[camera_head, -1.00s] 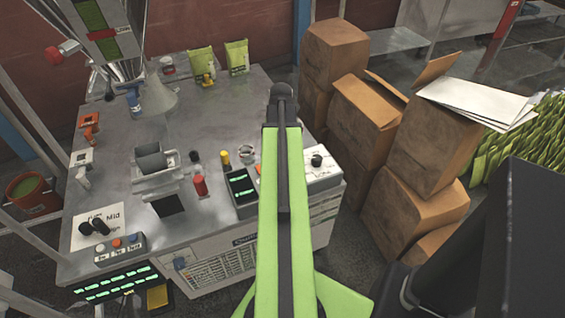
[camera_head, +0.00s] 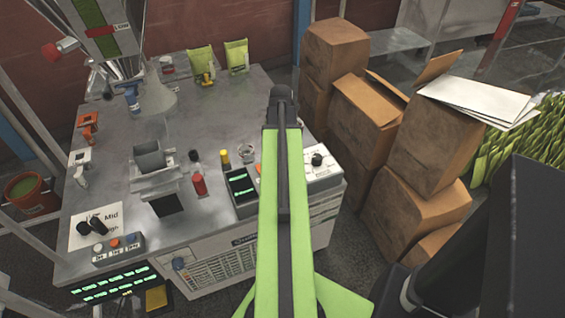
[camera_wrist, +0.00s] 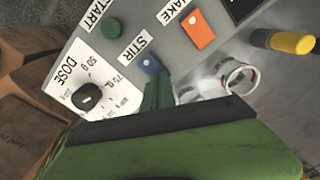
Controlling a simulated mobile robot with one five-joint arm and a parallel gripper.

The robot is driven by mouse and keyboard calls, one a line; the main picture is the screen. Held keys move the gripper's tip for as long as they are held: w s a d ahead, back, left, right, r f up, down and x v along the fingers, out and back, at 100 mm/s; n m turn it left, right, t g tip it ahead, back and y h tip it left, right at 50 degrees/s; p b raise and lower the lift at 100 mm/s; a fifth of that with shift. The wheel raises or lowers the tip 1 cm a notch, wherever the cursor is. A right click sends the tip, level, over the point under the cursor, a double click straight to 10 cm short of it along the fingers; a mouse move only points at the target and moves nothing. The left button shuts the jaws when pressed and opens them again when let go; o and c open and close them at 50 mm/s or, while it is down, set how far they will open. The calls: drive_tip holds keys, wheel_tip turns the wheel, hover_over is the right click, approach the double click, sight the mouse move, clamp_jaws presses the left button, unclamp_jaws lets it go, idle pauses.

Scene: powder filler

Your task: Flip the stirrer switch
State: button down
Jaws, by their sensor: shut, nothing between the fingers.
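The stirrer switch is a small blue switch (camera_wrist: 151,65) beside the STIR label (camera_wrist: 139,42) on a grey panel strip in the wrist view. My gripper (camera_wrist: 157,90) is shut and empty. Its narrow dark green fingertips are just below the blue switch in the picture, very close to it; I cannot tell whether they touch. In the head view my green arm covers the gripper and the switch.
An orange SHAKE switch (camera_wrist: 199,30) and a green START button (camera_wrist: 112,28) flank the stirrer switch. A black dose knob (camera_wrist: 88,96) sits on the white dial plate. A yellow-capped item (camera_wrist: 290,42) and a glass cup (camera_wrist: 240,76) stand nearby. Cardboard boxes (camera_head: 425,145) stack at right.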

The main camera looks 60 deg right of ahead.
drive_tip(key=shift+f, duration=0.25)
drive_tip(key=shift+r, duration=0.1)
wheel_tip(320, 180, up, 7)
drive_tip(key=p, duration=0.7)
